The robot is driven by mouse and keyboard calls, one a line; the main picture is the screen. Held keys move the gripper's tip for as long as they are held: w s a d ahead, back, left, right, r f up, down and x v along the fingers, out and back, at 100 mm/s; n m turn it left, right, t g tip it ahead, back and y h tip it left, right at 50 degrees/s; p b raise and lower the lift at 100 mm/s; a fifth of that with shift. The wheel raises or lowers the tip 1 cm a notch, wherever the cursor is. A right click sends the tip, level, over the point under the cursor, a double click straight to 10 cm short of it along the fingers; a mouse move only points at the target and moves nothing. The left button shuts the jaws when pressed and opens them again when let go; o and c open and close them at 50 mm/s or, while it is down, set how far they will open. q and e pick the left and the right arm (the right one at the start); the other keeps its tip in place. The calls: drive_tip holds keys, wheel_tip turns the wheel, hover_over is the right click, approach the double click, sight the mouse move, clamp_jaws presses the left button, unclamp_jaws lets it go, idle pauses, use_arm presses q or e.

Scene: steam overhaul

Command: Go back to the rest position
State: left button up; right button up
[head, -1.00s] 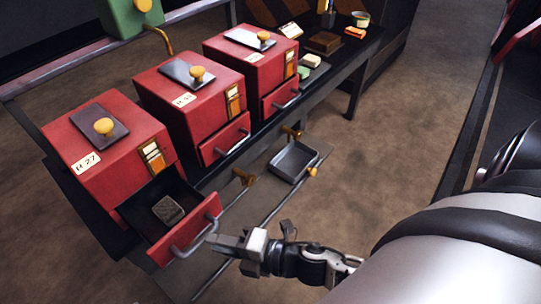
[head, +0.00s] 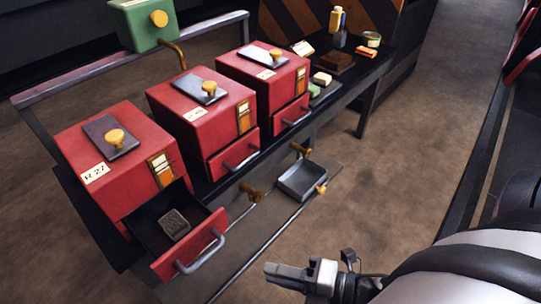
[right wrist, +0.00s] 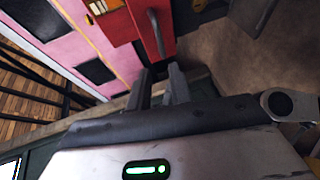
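My right gripper (head: 272,271) is at the bottom of the head view, to the right of the open drawer's handle (head: 200,255) and apart from it. In the right wrist view its two fingers (right wrist: 161,90) stand apart with nothing between them, so it is open and empty. That drawer (head: 160,265) belongs to the red box labelled R 27 (head: 140,170). It is pulled out, with a dark grey block (head: 174,224) inside. The handle also shows in the right wrist view (right wrist: 155,32), ahead of the fingers. My left gripper is not in view.
Two more red boxes (head: 190,118) (head: 290,85) stand along the dark bench, their drawers slightly out. A grey tray (head: 302,181) sits lower, beside brass knobs. Small blocks and tins lie at the bench's far end. The brown floor (head: 400,150) to the right is clear.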

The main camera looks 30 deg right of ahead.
drive_tip(key=w+m+h, duration=0.1)
drive_tip(key=m+h, duration=0.1)
drive_tip(key=m, duration=0.5)
drive_tip(key=w+a+f+m+g+h, duration=0.1)
drive_tip(key=w+m+h, duration=0.1)
drive_tip(key=m, duration=0.6)
drive_tip(key=w+m+h+p, duration=0.1)
drive_tip(key=w+m+h, duration=0.1)
drive_tip(key=m, duration=0.5)
drive_tip(key=shift+w+a+f+m, duration=0.2)
drive_tip(key=shift+a+m, duration=0.15)
drive_tip(key=shift+m, duration=0.05)
